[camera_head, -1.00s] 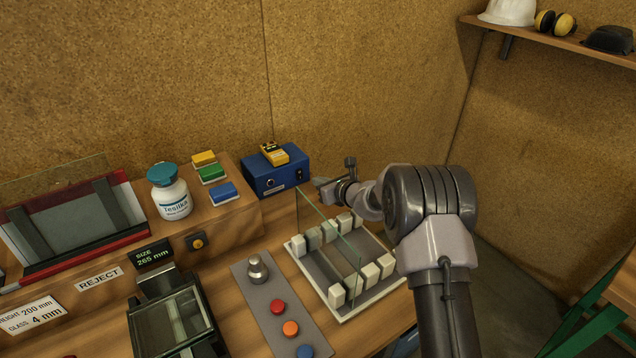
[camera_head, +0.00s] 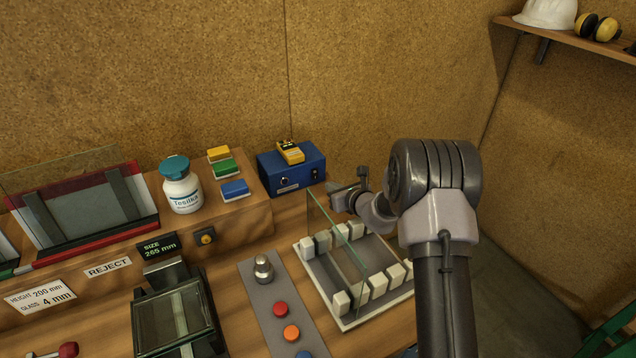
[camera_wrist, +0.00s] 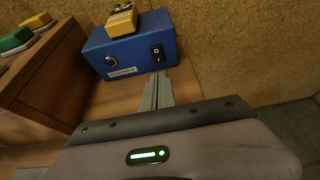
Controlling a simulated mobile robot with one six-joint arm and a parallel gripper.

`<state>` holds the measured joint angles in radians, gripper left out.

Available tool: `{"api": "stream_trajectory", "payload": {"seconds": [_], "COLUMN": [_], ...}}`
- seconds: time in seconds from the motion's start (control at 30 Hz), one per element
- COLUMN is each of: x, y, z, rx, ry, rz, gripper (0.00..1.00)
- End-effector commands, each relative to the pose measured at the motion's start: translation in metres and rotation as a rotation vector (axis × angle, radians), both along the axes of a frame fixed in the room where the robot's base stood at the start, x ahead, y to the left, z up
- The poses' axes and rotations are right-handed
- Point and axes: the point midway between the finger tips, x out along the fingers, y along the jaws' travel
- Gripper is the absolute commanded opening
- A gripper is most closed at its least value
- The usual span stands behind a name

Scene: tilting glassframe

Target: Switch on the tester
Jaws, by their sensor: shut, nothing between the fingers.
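The tester appears to be the blue box (camera_head: 291,172) at the back of the bench, with a yellow device (camera_head: 290,152) on top. In the wrist view the blue box (camera_wrist: 130,45) shows a round socket, a pale label and a black rocker switch (camera_wrist: 157,53) on its front face. My gripper (camera_head: 335,188) is in front of the box's right side in the head view. In the wrist view its shut, empty fingers (camera_wrist: 159,78) point at the box, just below the switch. I cannot tell whether the fingertips touch the box. The switch's position is too small to tell.
A white rack (camera_head: 352,322) with several pale blocks holds an upright glass pane (camera_head: 340,232) just below my gripper. A white bottle (camera_head: 182,192) and coloured sponge-like blocks (camera_head: 223,168) stand left of the box. A panel with coloured buttons (camera_head: 281,309) lies in front.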

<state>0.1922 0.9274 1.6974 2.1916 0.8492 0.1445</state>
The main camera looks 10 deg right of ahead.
Motion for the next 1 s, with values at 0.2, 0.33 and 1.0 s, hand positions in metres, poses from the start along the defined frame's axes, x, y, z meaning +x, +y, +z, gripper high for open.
{"api": "stream_trajectory", "payload": {"seconds": [0.2, 0.33, 1.0], "x": [0.039, 0.058, 0.077], "y": [0.014, 0.02, 0.026], "z": [-0.022, -0.03, -0.037], "rx": [-0.001, 0.0, 0.0], "ry": [-0.001, -0.001, 0.001], "rz": [0.003, 0.001, 0.001], "gripper": [0.0, 0.0, 0.0]}}
